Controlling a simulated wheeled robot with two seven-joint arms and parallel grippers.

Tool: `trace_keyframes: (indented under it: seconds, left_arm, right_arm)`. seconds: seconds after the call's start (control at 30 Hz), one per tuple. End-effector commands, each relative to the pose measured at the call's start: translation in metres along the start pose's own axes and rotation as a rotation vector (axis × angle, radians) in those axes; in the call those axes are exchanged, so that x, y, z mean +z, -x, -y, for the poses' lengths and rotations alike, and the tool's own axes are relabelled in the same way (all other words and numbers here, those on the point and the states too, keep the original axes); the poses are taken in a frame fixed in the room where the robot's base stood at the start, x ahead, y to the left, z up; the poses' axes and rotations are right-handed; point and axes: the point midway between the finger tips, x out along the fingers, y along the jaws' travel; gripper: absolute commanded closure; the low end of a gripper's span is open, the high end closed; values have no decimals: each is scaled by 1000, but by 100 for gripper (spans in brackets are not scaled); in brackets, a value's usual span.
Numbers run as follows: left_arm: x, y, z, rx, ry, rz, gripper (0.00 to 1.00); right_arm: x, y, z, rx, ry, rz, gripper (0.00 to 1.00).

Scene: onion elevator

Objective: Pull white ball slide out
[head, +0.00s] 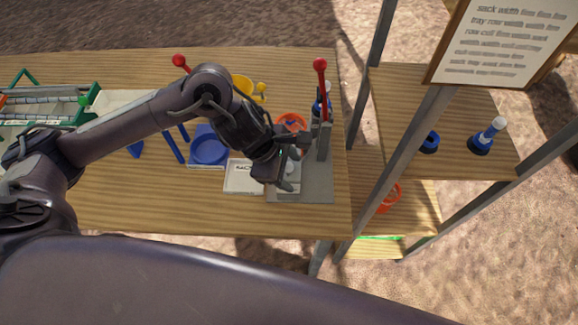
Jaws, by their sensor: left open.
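My left arm comes in from the left, and its left gripper (290,170) is open over a grey plate at the table's right end. A small white rounded thing (292,166) shows between or just behind the fingers; it may be the white ball of the slide. The gripper hides most of it, and I cannot tell whether the fingers touch it. A white panel with lettering (240,179) lies just left of the gripper. The grey plate (318,188) carries an upright grey post beside the gripper. My right gripper is not in view.
A red-knobbed lever (320,66) stands behind the gripper, near an orange ring (291,122). A blue round dish (209,149) lies to the left. A metal-framed shelf (440,120) with a sign (505,45) stands at the right. The table's front is clear.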

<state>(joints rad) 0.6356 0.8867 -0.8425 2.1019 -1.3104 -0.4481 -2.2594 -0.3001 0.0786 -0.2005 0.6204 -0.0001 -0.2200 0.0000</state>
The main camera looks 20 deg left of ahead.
Motion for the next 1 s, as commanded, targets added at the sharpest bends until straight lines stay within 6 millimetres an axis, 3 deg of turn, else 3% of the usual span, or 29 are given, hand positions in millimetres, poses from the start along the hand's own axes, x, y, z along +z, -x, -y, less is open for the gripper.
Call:
trace_keyframes:
  seconds: [0.7,1.0]
  left_arm:
    - [22,52,-11,1,-1,0,43]
    - [22,53,-11,0,0,0,43]
  right_arm:
    - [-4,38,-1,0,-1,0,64]
    - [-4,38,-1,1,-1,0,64]
